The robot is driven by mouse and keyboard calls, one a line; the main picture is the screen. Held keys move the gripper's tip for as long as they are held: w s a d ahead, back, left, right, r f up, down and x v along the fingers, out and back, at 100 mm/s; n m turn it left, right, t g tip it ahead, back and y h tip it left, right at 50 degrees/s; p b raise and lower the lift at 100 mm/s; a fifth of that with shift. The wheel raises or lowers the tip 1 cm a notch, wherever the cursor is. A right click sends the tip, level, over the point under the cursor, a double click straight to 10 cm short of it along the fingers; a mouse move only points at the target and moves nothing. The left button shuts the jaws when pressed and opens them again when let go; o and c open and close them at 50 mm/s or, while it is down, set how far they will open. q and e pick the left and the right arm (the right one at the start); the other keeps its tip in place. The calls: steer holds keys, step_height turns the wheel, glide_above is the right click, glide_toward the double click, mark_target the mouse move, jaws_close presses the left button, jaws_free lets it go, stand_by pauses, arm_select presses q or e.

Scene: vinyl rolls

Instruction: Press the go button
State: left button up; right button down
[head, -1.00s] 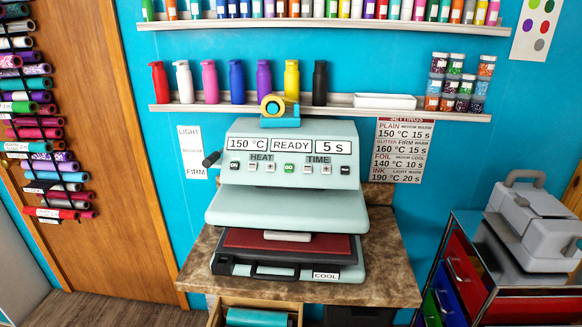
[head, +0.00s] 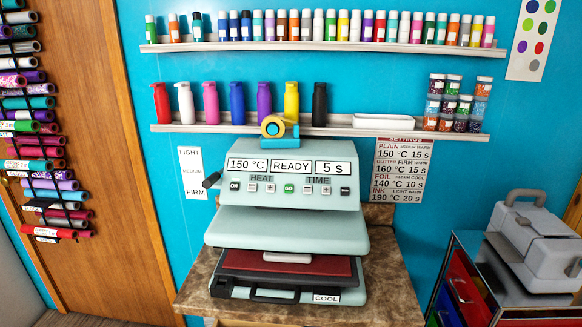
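The heat press (head: 290,222) stands on a brown counter, with its upper plate raised over a dark red pad (head: 285,265). Its panel shows 150 °C, READY and 5 s. The green go button (head: 289,188) sits in the middle of the button row, between the HEAT and TIME buttons. A lever (head: 211,180) with a dark knob sticks out at the panel's left. Neither of my grippers is in view, and nothing covers the button.
A tape dispenser (head: 279,127) stands on top of the press. Bottles (head: 237,104) line the shelf behind it. A settings chart (head: 402,170) hangs at right. A grey machine (head: 537,240) sits on a drawer cart. The counter (head: 392,292) is clear beside the press.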

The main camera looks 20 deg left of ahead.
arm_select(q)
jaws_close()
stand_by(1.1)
